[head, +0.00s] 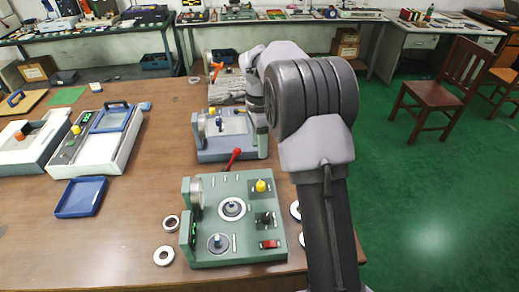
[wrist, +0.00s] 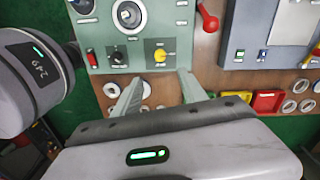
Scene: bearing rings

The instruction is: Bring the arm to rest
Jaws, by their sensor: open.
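My arm rises at the right of the head view and bends over the table. In the head view my gripper is mostly hidden by the arm. In the wrist view my gripper (wrist: 158,90) has its two fingers well apart, with nothing between them. Below it is the front part of the green bearing machine (wrist: 108,28), with its yellow knob (wrist: 160,55). The whole green machine (head: 212,254) shows in the head view on the brown table (head: 125,235). A bearing ring (head: 231,208) sits on its top. Loose rings (head: 164,256) lie beside it.
A blue-grey machine (head: 215,150) stands behind the green one. A red lever (head: 232,158) sticks up between them. A blue tray (head: 80,197) and white-grey units lie at the left. A red bin (wrist: 268,102) shows in the wrist view. A wooden chair (head: 437,88) stands right of the table.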

